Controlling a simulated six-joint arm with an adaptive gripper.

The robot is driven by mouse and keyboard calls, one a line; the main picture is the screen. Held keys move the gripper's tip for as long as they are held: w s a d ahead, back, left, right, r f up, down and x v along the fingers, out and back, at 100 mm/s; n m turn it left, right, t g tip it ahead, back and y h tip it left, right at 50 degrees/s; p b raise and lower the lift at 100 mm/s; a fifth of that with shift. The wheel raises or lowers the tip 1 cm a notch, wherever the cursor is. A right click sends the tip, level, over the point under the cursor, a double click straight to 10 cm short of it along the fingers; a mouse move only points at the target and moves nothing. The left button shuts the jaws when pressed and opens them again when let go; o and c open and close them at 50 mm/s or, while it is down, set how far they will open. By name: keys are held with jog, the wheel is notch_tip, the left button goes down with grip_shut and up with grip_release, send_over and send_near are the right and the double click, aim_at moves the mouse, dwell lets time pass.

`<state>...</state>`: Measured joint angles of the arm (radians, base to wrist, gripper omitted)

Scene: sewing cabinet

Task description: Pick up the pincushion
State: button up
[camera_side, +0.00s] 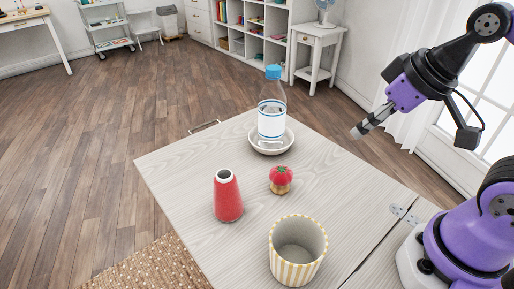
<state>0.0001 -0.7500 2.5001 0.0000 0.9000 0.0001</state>
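The pincushion (281,179) is a small red tomato shape with a green top on a tan base. It stands on the cabinet top (185,170), near the middle. My gripper (358,131) is in the air to the right of and above the pincushion, well apart from it. It points down and to the left. The fingers are small and seen from the side, so I cannot tell whether they are open or shut. No object shows between them.
A red thread cone (228,198) stands left of the pincushion. A yellow-striped cup (297,252) stands in front. Behind, a clear bottle with a blue cap (272,112) stands in a white bowl (284,146). The top's left part is clear. Hinges (403,213) lie at the right.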

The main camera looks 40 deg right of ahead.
jog(key=o, duration=0.9)
jog(key=shift+o, duration=0.2)
jog(key=shift+w, duration=0.1)
jog(key=n+g+y, duration=0.2)
jog(key=n, duration=0.2)
send_near(285, 170)
jog(key=shift+n, duration=0.3)
jog(key=x, duration=0.5)
jog(key=shift+s+a+f, duration=0.25)
jog(key=shift+s, duration=0.1)
jog(key=shift+w+x, duration=0.2)
jog(key=shift+x, duration=1.3)
jog(key=shift+w+x, duration=0.2)
jog(key=shift+x, duration=1.3)
